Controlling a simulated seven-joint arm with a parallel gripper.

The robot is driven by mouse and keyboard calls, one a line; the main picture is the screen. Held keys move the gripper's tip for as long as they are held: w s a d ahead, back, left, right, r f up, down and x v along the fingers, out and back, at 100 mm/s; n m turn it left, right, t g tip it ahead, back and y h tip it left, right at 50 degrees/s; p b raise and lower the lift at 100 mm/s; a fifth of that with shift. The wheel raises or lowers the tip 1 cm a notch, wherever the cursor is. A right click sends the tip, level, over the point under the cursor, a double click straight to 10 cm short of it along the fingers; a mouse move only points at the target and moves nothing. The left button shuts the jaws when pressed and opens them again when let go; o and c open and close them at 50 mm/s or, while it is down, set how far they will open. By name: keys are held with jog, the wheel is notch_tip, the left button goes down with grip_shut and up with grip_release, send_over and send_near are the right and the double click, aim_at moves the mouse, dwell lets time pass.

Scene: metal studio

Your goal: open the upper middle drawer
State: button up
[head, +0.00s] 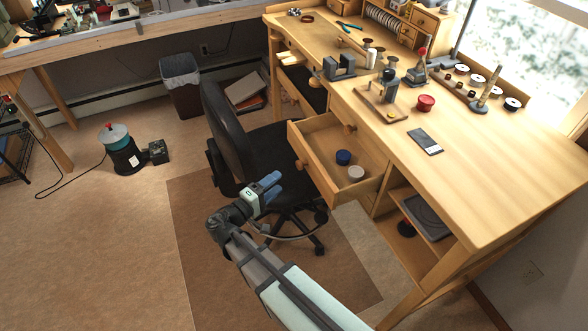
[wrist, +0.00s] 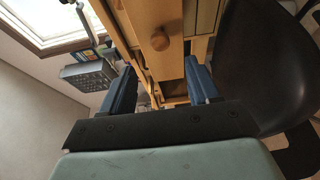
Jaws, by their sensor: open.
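The wooden workbench (head: 470,180) has a drawer (head: 318,180) pulled out, with its round knob (head: 300,164) on the front. Another round knob (head: 348,128) shows on the bench front above that drawer. I cannot tell for sure which front is the upper middle drawer. My gripper (head: 268,183) is in front of the bench, left of the open drawer and apart from it. In the wrist view, my gripper (wrist: 160,92) has its two blue fingers wide apart with nothing between them. A wooden knob (wrist: 160,41) shows beyond them, not touched.
A blue jar (head: 343,157) and a white jar (head: 356,173) are in the open drawer. A black office chair (head: 228,125) stands close behind my gripper and also shows in the wrist view (wrist: 262,65). Tools stand on the bench top.

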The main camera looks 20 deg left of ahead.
aim_at(298, 166)
jog(key=x, duration=0.9)
jog(key=shift+w, duration=0.1)
grip_shut()
dwell(0.5)
